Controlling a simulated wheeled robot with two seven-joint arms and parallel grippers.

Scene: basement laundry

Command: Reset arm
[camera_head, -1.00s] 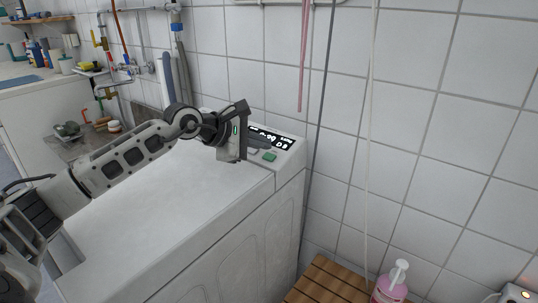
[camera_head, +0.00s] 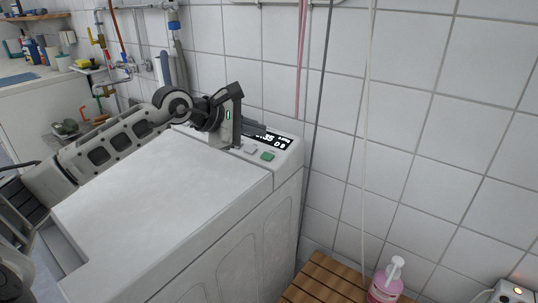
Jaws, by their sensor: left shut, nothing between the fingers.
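My left arm comes in from the left over a white top-loading washing machine (camera_head: 160,205). My left gripper (camera_head: 252,130) is shut and empty, at the machine's control panel (camera_head: 276,147). The panel has a lit display, partly hidden behind the gripper, and a green button (camera_head: 267,156) with a pale button (camera_head: 249,149) beside it. I cannot tell whether the fingers touch the panel. My right gripper is not in view.
Pipes (camera_head: 130,55) and cords run down the tiled wall (camera_head: 400,120). A counter (camera_head: 30,95) with bottles stands at the back left.

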